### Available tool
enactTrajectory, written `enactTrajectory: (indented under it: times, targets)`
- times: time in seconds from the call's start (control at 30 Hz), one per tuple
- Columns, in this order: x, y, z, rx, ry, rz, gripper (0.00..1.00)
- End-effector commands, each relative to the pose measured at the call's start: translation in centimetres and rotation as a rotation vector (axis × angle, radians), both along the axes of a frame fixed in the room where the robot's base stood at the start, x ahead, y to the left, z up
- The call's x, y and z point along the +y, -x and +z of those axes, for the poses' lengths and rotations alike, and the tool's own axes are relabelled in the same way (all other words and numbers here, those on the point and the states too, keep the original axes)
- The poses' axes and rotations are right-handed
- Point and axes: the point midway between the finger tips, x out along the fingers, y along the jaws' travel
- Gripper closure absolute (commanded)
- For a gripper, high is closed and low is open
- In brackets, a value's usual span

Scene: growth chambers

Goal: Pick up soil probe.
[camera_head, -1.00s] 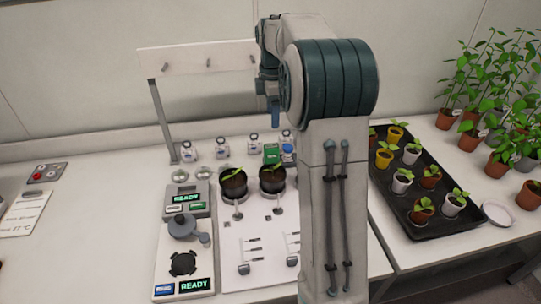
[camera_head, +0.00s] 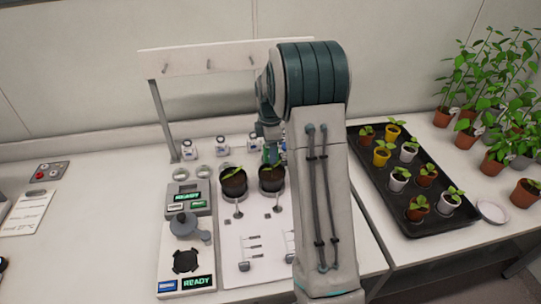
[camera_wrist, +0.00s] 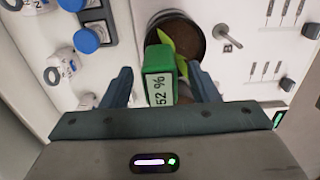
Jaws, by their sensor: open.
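The soil probe (camera_wrist: 159,60) is a green block with a pale display reading 52 %. In the wrist view it sits between the two fingers of my open gripper (camera_wrist: 160,76), with visible gaps beside it. It stands over or beside a dark pot (camera_wrist: 196,30) with a seedling; I cannot tell whether its tip is in the soil. In the head view my gripper (camera_head: 271,148) is behind the right dark pot (camera_head: 271,179), and the arm hides most of the probe.
Another dark pot (camera_head: 233,183) stands to the left. Blue-capped bottles (camera_wrist: 87,40) are close to the left finger in the wrist view. A device with READY displays (camera_head: 187,235) is at the front left. A black tray (camera_head: 418,222) of seedlings is on the right.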

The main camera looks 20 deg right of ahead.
Motion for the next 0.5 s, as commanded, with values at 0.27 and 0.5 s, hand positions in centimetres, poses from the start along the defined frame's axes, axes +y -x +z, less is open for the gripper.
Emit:
enactTrajectory:
  times: [0.27,0.5]
  targets:
    - [-0.01,-0.02,-0.68,-0.002,0.000,0.000,0.45]
    - [-0.01,-0.02,-0.66,-0.001,0.000,0.000,0.96]
